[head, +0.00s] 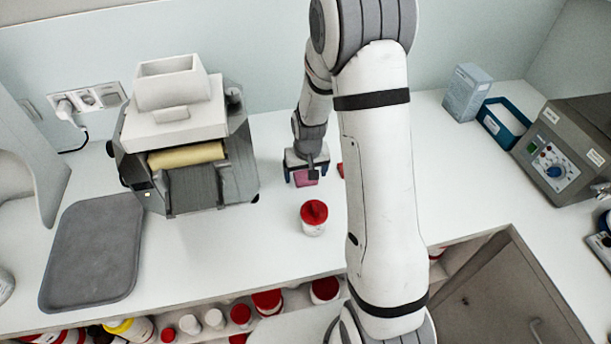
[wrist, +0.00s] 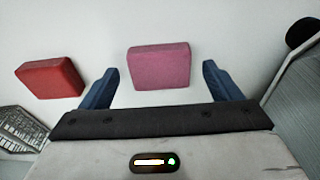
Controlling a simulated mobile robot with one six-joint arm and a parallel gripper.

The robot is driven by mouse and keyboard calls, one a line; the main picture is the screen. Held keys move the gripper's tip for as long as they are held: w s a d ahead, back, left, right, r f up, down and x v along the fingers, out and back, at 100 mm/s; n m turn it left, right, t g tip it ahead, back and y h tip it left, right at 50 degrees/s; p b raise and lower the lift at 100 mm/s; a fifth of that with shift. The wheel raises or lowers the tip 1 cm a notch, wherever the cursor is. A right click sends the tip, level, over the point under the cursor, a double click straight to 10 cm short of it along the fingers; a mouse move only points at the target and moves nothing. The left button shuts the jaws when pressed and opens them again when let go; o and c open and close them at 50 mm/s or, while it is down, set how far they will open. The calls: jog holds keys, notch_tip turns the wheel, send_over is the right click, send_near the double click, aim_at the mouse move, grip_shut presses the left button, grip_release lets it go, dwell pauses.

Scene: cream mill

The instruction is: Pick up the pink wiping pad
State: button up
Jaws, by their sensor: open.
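The pink wiping pad (wrist: 159,66) lies on the white counter in the wrist view. It sits between and slightly beyond the two blue fingers of my gripper (wrist: 160,84), with a gap on each side. In the head view the pink pad (head: 306,176) shows under my gripper (head: 305,172), partly hidden by it. My gripper is open and holds nothing. A red pad (wrist: 50,78) lies to the left, outside the fingers, in the wrist view.
A red-lidded jar (head: 313,218) stands just in front of my gripper. A mill (head: 185,140) stands to its left, with a grey tray (head: 93,250) further left. A blue-and-white box (head: 503,123) and a control unit (head: 565,150) stand at right.

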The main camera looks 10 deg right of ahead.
aim_at(306, 176)
jog(key=shift+c, duration=0.5)
jog(key=c, duration=1.1)
jog(key=shift+o, duration=0.2)
notch_tip(306, 176, up, 10)
jog(key=b, duration=0.2)
